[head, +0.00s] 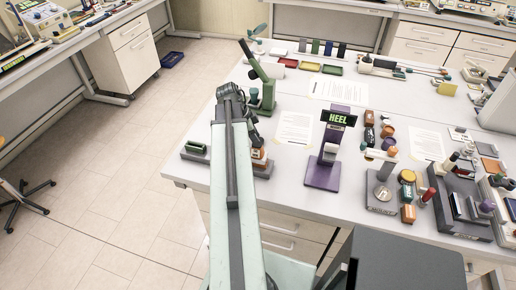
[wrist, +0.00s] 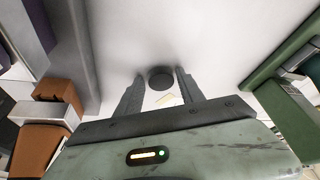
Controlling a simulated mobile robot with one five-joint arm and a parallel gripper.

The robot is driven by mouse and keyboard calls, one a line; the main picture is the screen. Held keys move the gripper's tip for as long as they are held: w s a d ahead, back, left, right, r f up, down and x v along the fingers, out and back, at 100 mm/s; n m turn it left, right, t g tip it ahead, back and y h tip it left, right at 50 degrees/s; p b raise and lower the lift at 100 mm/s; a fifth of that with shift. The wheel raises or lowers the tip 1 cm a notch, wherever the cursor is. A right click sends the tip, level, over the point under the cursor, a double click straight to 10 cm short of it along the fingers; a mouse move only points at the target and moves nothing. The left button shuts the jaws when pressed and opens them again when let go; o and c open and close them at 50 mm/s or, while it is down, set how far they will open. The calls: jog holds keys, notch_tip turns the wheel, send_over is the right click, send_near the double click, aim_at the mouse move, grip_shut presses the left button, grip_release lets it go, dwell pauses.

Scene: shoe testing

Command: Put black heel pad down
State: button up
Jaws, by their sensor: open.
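The black heel pad (wrist: 160,78) shows in the wrist view as a dark round piece against a white surface. It lies between the fingertips of my gripper (wrist: 159,73). The jaws are open, with a narrow gap on each side of the pad. Whether the pad rests fully on the surface is hard to tell. In the head view my arm reaches over the left part of the white table (head: 330,215), and the pad and fingertips are hidden there.
A green press-like stand (head: 266,88) is close to my gripper; a green fixture (wrist: 280,62) is at right in the wrist view. Orange-brown blocks (wrist: 50,115) are at left there. A purple stand with a HEEL sign (head: 338,118) stands farther right, beside paper sheets (head: 295,127).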

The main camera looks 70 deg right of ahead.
grip_shut()
jog(key=shift+r, duration=0.15)
notch_tip(320, 180, up, 10)
jog(key=p, duration=1.1)
notch_tip(320, 180, down, 4)
jog(key=b, duration=0.4)
jog(key=shift+b, duration=0.3)
jog(key=shift+r, duration=0.2)
